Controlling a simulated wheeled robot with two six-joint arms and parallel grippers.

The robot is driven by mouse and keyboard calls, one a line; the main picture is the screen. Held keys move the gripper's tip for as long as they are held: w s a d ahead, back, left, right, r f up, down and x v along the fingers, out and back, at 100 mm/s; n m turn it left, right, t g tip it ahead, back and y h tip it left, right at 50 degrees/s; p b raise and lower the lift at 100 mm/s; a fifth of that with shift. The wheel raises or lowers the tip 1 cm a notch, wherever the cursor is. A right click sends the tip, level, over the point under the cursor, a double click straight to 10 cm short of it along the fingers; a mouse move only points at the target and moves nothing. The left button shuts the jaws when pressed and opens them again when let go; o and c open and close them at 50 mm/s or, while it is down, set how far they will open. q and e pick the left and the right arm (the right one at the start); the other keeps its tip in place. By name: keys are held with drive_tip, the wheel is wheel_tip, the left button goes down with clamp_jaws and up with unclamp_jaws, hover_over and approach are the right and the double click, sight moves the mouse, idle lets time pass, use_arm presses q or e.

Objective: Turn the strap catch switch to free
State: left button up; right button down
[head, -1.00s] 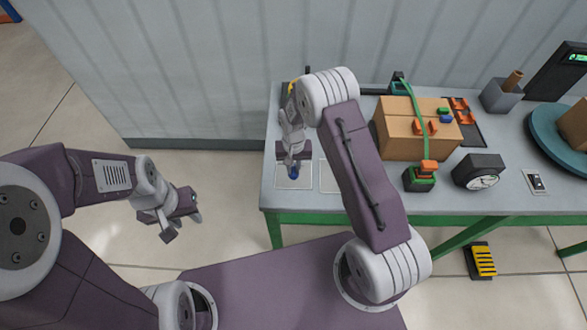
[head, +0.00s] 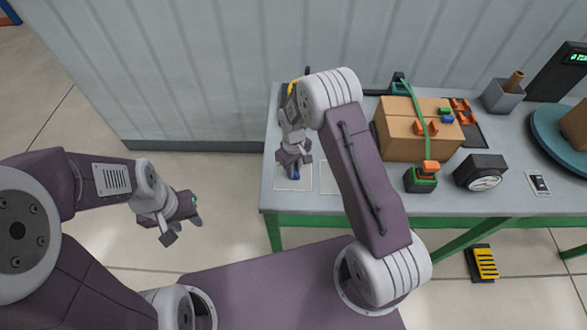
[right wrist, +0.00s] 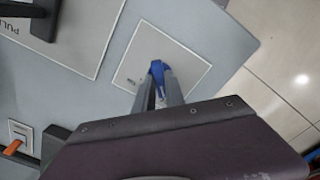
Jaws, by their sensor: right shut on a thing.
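A blue knob (head: 295,173) stands on a pale square plate (head: 283,186) at the table's left front corner. It may be the strap catch switch; the plate's marks are too small to read. My right gripper (head: 294,168) reaches down over the plate and is shut on the blue knob. In the right wrist view the blue knob (right wrist: 157,70) shows between the fingers of my right gripper (right wrist: 159,90), over the plate (right wrist: 180,55). My left gripper (head: 184,231) is open and empty, left of the table and away from it.
A cardboard box (head: 400,140) under a green strap (head: 415,105) stands mid-table. A black-and-green block with an orange top (head: 422,180) and a dial (head: 484,180) stand in front. A plate marked PULL with a black handle (right wrist: 42,20) lies beside the knob's plate.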

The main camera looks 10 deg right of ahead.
drive_tip(key=shift+w+r, duration=0.2)
drive_tip(key=shift+w, duration=0.05)
idle(0.3)
drive_tip(key=c, duration=1.4)
unclamp_jaws()
drive_tip(key=shift+s+f, duration=0.1)
wheel_tip(320, 180, up, 9)
drive_tip(key=b, duration=0.1)
drive_tip(key=shift+b, duration=0.3)
